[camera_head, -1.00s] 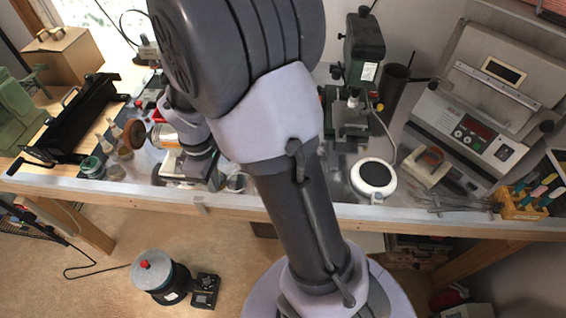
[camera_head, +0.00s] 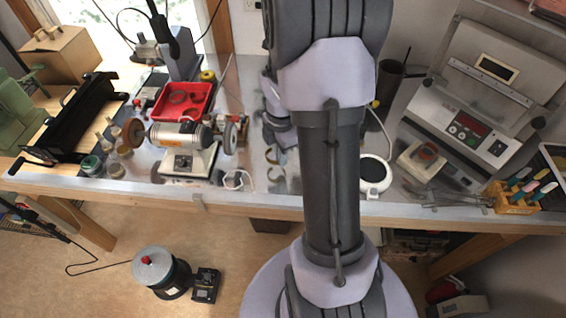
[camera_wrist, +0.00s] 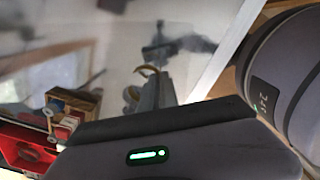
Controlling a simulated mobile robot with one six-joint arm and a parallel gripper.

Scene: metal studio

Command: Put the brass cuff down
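The brass cuff (camera_wrist: 149,69) is a thin, curved brass band. In the wrist view it sits at the tips of my gripper (camera_wrist: 157,92), whose grey fingers are close together on it. My arm hides most of the gripper there.
A bench grinder (camera_head: 190,150) and a red tray (camera_head: 183,103) stand to the left. A grey machine (camera_head: 470,125) and a tool holder (camera_head: 518,198) are farther right. Some bare bench shows left of my arm.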

